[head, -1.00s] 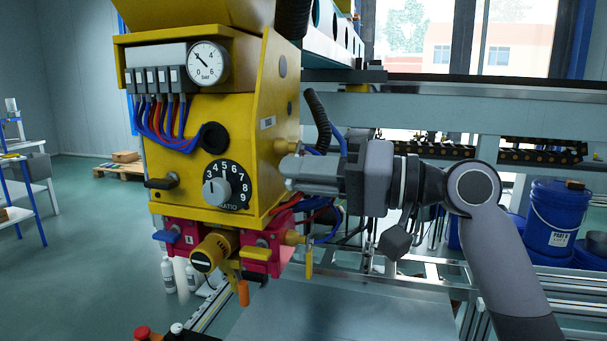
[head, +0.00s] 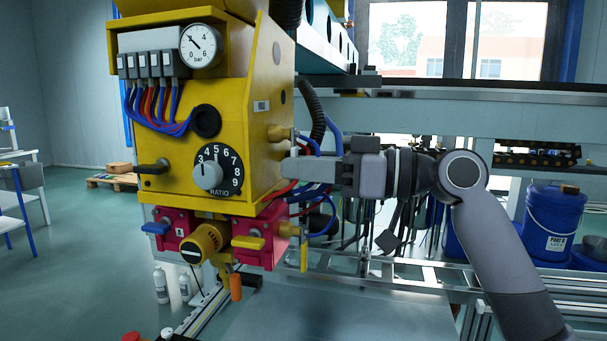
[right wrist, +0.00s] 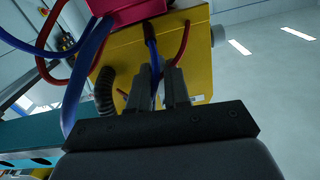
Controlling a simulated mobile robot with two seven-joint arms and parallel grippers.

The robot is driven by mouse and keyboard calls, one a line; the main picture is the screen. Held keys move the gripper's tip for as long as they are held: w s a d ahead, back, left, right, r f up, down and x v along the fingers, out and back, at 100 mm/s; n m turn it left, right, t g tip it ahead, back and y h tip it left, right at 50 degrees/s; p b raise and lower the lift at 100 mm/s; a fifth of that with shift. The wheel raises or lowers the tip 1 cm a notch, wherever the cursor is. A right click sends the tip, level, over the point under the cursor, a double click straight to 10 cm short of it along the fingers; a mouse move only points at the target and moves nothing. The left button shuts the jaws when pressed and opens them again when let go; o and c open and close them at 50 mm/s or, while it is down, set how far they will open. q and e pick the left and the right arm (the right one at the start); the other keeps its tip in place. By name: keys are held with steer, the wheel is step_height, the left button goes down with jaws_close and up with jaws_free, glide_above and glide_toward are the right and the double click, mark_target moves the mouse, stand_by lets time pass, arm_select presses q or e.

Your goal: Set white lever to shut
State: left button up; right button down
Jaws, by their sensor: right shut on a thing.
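My right gripper (head: 292,167) is at the right side wall of the yellow box (head: 262,90), just below a brass fitting (head: 280,132). It is shut on a small part there, probably the white lever, which the fingers hide; no white lever shows clearly. In the right wrist view the two fingers (right wrist: 162,88) point at the yellow box (right wrist: 125,55), with a dark blue strip showing between them. My left gripper is not in view.
Blue and red hoses (head: 322,190) hang close around the right hand. Below are red blocks (head: 262,225) with a yellow lever (head: 248,242), a blue lever (head: 156,228) and a yellow knob (head: 203,243). A ratio dial (head: 217,168) is on the box front.

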steer(key=shift+w+n, duration=0.2)
steer(key=shift+n, duration=0.4)
steer(key=shift+d, duration=0.1)
steer(key=c, duration=1.1)
jaws_free()
steer(key=b+v, duration=0.1)
steer(key=v, duration=0.6)
